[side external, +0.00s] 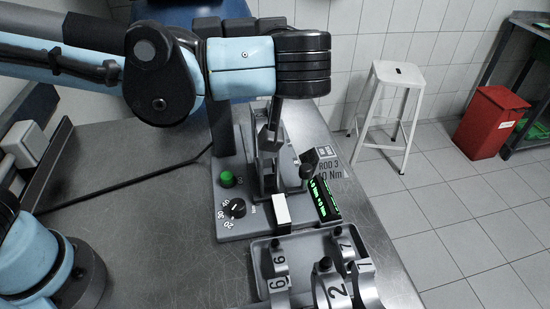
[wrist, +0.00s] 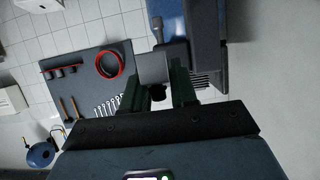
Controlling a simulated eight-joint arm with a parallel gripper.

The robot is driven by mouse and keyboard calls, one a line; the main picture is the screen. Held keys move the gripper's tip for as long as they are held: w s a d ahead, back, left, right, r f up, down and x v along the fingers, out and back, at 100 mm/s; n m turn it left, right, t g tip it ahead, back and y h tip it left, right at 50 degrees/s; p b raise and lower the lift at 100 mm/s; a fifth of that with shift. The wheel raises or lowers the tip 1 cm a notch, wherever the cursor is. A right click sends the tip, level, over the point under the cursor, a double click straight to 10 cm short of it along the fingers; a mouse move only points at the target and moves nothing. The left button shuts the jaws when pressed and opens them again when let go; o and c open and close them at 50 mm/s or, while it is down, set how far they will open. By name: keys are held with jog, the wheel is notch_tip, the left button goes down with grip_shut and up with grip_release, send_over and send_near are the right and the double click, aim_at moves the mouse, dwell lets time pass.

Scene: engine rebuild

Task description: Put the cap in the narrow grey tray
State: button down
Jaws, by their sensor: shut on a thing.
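My gripper (side external: 270,138) points down over the grey fixture with the dials, in the side view. In the wrist view, its two dark fingers (wrist: 157,97) are shut on a grey piece with a black knob, which looks like the cap (wrist: 154,69). The cap is mostly hidden by the gripper in the side view, and I cannot read a number on it. A grey tray (side external: 257,283) sits at the front of the bench, below the fixture in the side view. It holds several numbered grey caps with black knobs, and its front end is cut off.
The fixture (side external: 230,222) has a green button, a dial, a white block and a lit green display (side external: 324,200). A black lever knob (side external: 307,170) stands on its right. The metal bench (side external: 130,185) is mostly clear at left. A white stool (side external: 395,100) and red bin (side external: 490,122) stand beyond.

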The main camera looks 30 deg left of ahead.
jog(key=shift+f, duration=4.75)
jog(key=c, duration=0.9)
grip_release()
jog(key=shift+f, duration=0.1)
jog(key=shift+v, duration=3.75)
